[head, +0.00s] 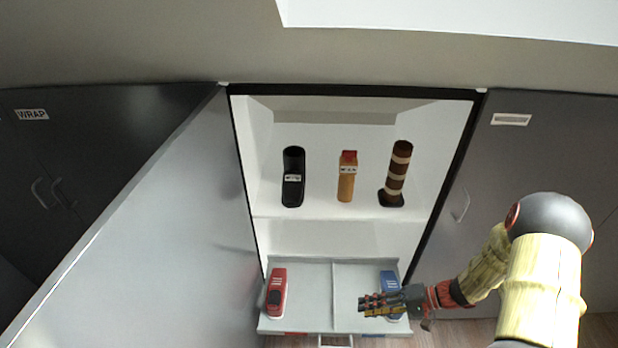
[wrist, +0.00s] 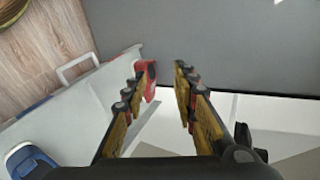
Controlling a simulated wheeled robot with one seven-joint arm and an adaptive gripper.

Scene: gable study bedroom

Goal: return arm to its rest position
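My gripper (head: 372,306) is in front of the open cabinet, over the right part of a pulled-out grey drawer (head: 318,275). In the wrist view its two fingers (wrist: 163,85) stand apart with nothing between them. My arm comes in from the right side of the head view, bent at the elbow. A blue item (head: 391,281) lies in the drawer's right compartment, partly hidden behind my gripper. A red item (head: 277,294) lies in the left compartment. The blue item also shows in the wrist view (wrist: 28,160) at lower left.
The cabinet door (head: 170,220) stands open on the left. A black bottle (head: 293,178), an orange bottle (head: 347,178) and a brown striped one (head: 397,175) stand on the white shelf. A closed grey door (head: 510,160) is at right.

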